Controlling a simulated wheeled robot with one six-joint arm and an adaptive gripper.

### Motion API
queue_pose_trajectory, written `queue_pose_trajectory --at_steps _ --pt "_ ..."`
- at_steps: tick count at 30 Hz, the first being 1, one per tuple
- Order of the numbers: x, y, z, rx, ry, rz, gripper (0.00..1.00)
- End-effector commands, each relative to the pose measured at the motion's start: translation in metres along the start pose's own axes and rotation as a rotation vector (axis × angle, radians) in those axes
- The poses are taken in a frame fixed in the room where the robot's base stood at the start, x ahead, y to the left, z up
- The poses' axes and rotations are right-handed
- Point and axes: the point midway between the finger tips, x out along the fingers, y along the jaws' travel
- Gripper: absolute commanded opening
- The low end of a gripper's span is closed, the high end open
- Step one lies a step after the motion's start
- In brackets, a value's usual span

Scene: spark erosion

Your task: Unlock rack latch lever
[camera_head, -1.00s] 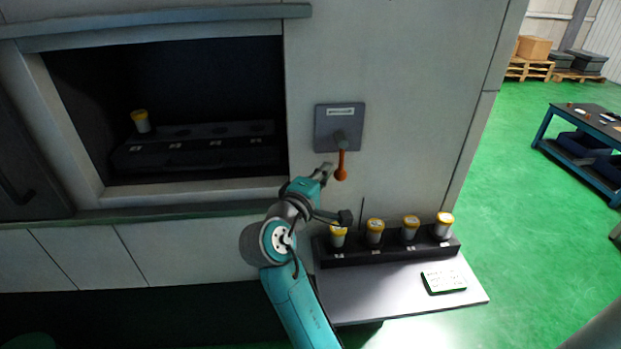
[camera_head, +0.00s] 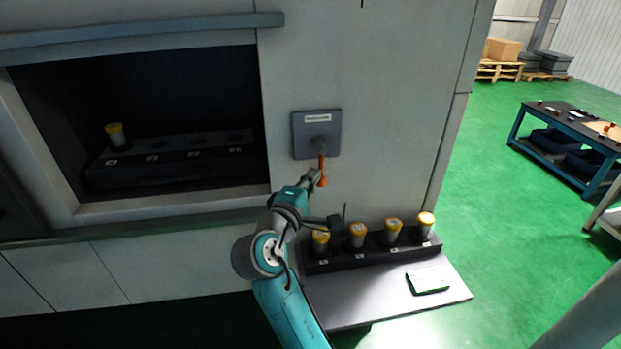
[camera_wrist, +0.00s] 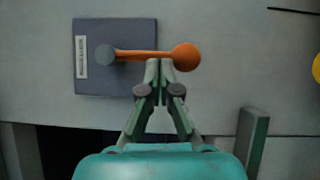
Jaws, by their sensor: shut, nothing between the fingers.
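The rack latch lever (camera_head: 322,168) is an orange handle with a ball end, hanging down from a pivot on a grey square plate (camera_head: 300,136) on the machine's front wall. In the wrist view the lever (camera_wrist: 140,55) runs from the pivot on the plate (camera_wrist: 100,84) to its orange ball. My gripper (camera_head: 313,178) is beside the lever's lower part. In the wrist view my gripper (camera_wrist: 160,66) has its fingertips together at the lever's edge near the ball. Nothing shows between the fingers, and I cannot tell whether they touch the lever.
A shelf (camera_head: 350,309) below right holds a black rack (camera_head: 372,257) with several yellow-capped cylinders and a green-and-white card (camera_head: 428,281). The machine's open dark chamber at left holds another rack (camera_head: 135,172) with one yellow-capped cylinder (camera_head: 116,135). A blue workbench (camera_head: 517,125) stands far right.

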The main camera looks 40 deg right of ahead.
Motion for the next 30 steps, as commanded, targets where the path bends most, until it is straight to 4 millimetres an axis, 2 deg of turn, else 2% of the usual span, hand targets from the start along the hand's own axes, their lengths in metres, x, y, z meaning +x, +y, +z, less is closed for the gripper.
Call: queue_pose_trajectory --at_steps 17,30 --pt "0.004 -0.004 0.007 -0.102 -0.002 0.066 0.00" --pt "0.016 -0.009 0.025 -0.373 -0.003 0.245 0.00"
